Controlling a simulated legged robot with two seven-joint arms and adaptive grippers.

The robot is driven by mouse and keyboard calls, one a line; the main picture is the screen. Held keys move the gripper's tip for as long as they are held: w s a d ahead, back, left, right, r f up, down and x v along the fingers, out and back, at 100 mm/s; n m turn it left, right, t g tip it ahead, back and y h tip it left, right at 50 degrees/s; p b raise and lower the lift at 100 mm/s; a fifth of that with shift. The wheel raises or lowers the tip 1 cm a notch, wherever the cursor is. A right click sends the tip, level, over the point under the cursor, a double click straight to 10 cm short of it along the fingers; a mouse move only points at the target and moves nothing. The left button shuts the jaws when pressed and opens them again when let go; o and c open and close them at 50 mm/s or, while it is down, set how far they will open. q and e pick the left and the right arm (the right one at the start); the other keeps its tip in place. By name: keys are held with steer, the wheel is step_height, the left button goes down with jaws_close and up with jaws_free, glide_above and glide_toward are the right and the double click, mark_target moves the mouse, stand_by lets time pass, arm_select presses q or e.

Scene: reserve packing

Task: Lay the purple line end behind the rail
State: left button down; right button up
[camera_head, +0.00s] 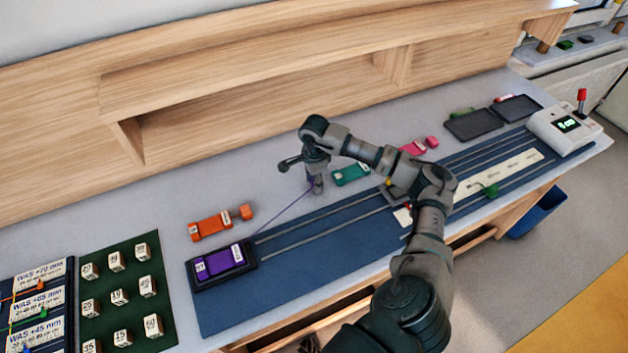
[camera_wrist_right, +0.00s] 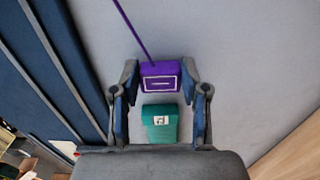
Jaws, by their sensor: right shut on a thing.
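My right gripper (camera_head: 317,188) is over the grey tabletop just behind the blue mat (camera_head: 300,290). In the right wrist view its fingers (camera_wrist_right: 160,80) are shut on the purple line end (camera_wrist_right: 161,84), a small block with a white-framed label. A thin purple line (camera_head: 285,212) runs taut from it to the purple block (camera_head: 220,262) in the dark holder at the mat's left end. The long grey rails (camera_head: 330,219) lie on the mat, in front of the gripper. Whether the line end touches the table is unclear. My left gripper is not in view.
A teal block (camera_head: 352,173) lies close right of the gripper, and it shows below the line end in the wrist view (camera_wrist_right: 160,124). An orange block (camera_head: 212,226) lies left, a pink one (camera_head: 413,148) farther right. A wooden shelf (camera_head: 250,90) stands behind.

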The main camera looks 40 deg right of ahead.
steer(key=shift+f, duration=0.3)
steer(key=o, duration=1.1)
steer(key=shift+r, duration=0.1)
step_height(320, 180, up, 12)
steer(key=shift+f, duration=0.1)
